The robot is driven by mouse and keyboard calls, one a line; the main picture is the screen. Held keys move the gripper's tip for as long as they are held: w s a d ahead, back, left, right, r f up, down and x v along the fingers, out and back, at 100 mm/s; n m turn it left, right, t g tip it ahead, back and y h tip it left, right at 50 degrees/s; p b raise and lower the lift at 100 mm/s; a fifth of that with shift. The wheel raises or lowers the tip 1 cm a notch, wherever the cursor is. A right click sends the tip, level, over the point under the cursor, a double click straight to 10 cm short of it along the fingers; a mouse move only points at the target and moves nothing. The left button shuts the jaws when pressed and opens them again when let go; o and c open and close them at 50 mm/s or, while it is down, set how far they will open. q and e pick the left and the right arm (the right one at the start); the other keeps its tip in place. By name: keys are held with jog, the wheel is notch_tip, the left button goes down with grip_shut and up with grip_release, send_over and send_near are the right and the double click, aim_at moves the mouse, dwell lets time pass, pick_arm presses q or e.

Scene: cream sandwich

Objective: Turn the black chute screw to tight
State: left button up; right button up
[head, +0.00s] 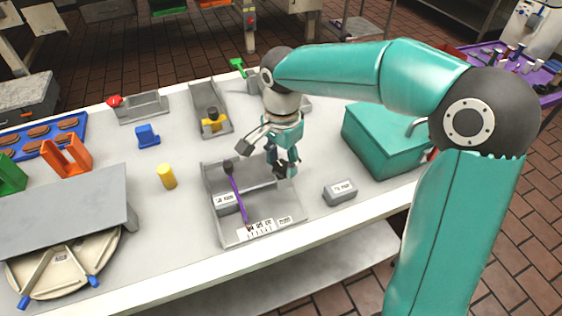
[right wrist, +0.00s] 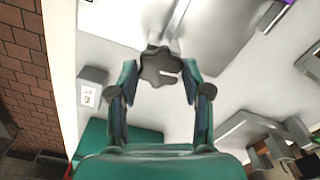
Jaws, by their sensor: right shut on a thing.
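The black chute screw (right wrist: 160,68) shows in the right wrist view as a dark lobed knob with a small white mark. My right gripper (right wrist: 160,78) is shut on it, with one finger on each side. In the head view my right gripper (head: 284,168) points down at the right side of the grey chute tray (head: 262,183), and it mostly hides the screw there. The tray holds a purple rod (head: 238,192) with a black end and a labelled grey block. White labels line its front edge. My left gripper is not in view.
A loose grey labelled block (head: 340,191) lies right of the tray, and a teal box (head: 385,140) stands behind it. A yellow cylinder (head: 166,176) and a blue piece (head: 147,135) are to the left. A grey holder (head: 210,108) stands behind.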

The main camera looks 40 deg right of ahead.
aim_at(281, 166)
jog(key=shift+w+r+m, duration=0.1)
jog(key=shift+m, duration=0.9)
jog(key=o, duration=1.2)
jog(key=shift+c, duration=0.2)
notch_tip(281, 166, up, 12)
